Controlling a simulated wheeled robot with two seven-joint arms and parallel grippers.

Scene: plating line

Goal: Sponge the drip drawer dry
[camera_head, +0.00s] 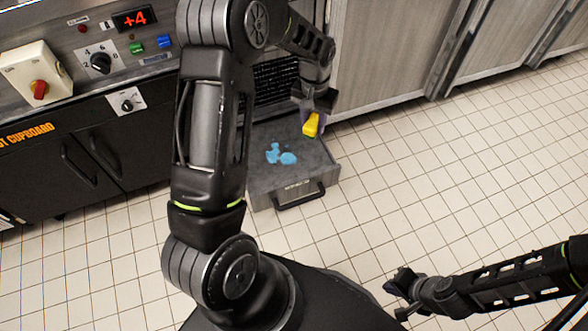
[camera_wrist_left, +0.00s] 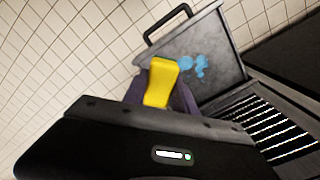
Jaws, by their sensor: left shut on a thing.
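The drip drawer (camera_head: 262,178) is a grey open drawer, pulled out low at the machine's front, with a black handle (camera_head: 300,196) on its front. Blue liquid patches (camera_head: 288,158) lie on its floor; they also show in the left wrist view (camera_wrist_left: 201,66). My left gripper (camera_head: 315,110) is shut on a yellow sponge (camera_head: 311,125), over the drawer's right back part. In the left wrist view the sponge (camera_wrist_left: 158,82) sticks out between the fingers; I cannot tell whether it touches the drawer. My right gripper (camera_head: 400,290) is low at the right, away from the drawer; its fingers are unclear.
A dark vent grille (camera_head: 275,80) is behind the drawer. A control panel with knobs (camera_head: 100,62) and black cupboard doors (camera_head: 95,155) stand at the left. Grey panels (camera_head: 390,50) line the back. The tiled floor (camera_head: 440,180) is clear at the right.

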